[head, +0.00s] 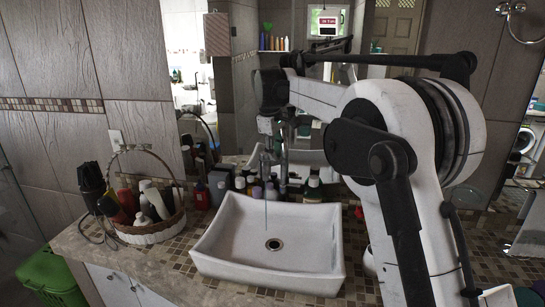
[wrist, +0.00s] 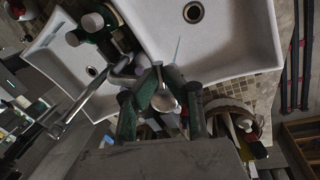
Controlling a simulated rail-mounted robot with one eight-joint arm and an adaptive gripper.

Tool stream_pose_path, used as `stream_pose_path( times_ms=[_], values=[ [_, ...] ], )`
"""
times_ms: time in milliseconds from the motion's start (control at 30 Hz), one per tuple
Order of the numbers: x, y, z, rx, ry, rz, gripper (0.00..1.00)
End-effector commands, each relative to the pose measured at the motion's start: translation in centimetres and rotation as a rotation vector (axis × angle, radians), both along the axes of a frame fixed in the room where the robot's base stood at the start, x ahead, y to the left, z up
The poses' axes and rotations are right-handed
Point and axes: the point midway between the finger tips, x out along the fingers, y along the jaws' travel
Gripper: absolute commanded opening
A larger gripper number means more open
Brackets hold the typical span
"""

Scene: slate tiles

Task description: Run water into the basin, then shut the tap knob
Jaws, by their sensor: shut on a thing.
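The white rectangular basin (head: 215,235) stands on the counter with a round drain (head: 273,244); it also shows at the top of the wrist view (wrist: 240,50). A metal tap (head: 284,165) rises behind it. A thin stream of water (head: 266,208) falls toward the basin, and shows as a pale streak in the wrist view (wrist: 176,48). My gripper (head: 272,124) is above the tap at its top. In the wrist view my gripper (wrist: 163,85) has its fingers on either side of the pale, rounded tap knob (wrist: 163,102) and is shut on it. The fingers partly hide the knob.
A wicker basket (head: 150,232) of bottles stands left of the basin. Several small bottles (head: 240,184) line the back of the counter close to the tap. A mirror behind reflects the basin and my arm. A green bin (head: 45,275) is at lower left.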

Motion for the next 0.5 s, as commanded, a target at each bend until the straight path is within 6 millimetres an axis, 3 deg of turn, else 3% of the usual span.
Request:
stream_pose_path(
  times_ms=[500],
  values=[
    [1.1,-0.7,-0.2,-0.001,0.004,0.323,0.0]
  ],
)
